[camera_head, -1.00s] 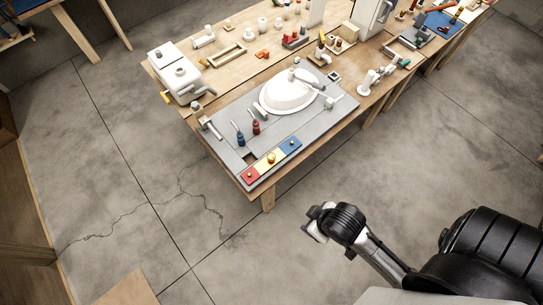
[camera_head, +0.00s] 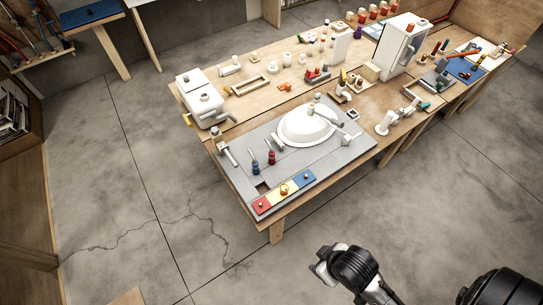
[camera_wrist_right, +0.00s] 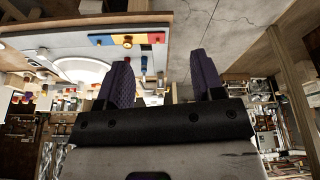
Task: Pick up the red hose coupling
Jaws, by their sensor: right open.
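A small red upright piece (camera_head: 271,157), which looks like the red hose coupling, stands on the grey board (camera_head: 335,160) beside a similar blue piece (camera_head: 254,164). My right gripper (camera_head: 322,264) is in front of the table in the head view, well apart from the red piece. In the right wrist view my right gripper (camera_wrist_right: 164,75) has its two dark fingers spread with nothing between them. The blue piece (camera_wrist_right: 144,62) shows there near the left finger; the red one is not clearly seen. My left gripper is not in view.
A red, yellow and blue strip (camera_head: 284,190) with knobs lies along the board's front edge. A white basin (camera_head: 305,125) stands behind the pieces. A white tank (camera_head: 202,98) is at the table's left end. Bare concrete floor lies before the table.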

